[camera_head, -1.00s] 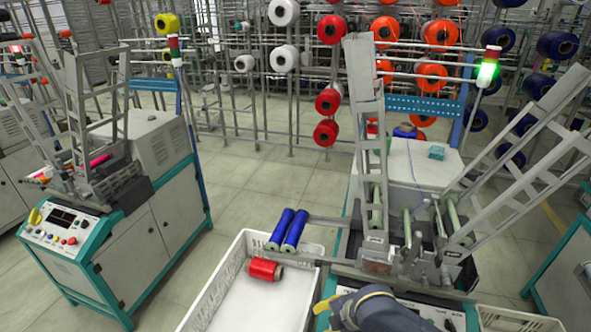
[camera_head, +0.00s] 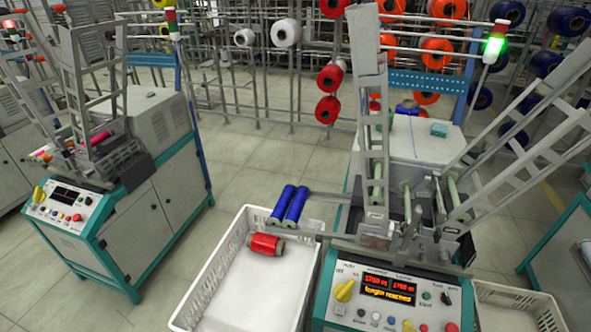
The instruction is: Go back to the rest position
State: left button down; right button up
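The winding machine (camera_head: 395,272) stands at the right centre. Two blue bobbins (camera_head: 289,205) lie side by side on the machine's side rails, over the far end of the white crate (camera_head: 213,268). A red bobbin (camera_head: 265,244) lies inside the crate near its far end. Neither of my grippers shows in the head view now.
A second winding machine (camera_head: 150,190) stands at the left. A white bin (camera_head: 510,300) sits at the lower right. A rack of coloured spools (camera_head: 330,78) fills the back. A green signal lamp (camera_head: 494,47) is lit.

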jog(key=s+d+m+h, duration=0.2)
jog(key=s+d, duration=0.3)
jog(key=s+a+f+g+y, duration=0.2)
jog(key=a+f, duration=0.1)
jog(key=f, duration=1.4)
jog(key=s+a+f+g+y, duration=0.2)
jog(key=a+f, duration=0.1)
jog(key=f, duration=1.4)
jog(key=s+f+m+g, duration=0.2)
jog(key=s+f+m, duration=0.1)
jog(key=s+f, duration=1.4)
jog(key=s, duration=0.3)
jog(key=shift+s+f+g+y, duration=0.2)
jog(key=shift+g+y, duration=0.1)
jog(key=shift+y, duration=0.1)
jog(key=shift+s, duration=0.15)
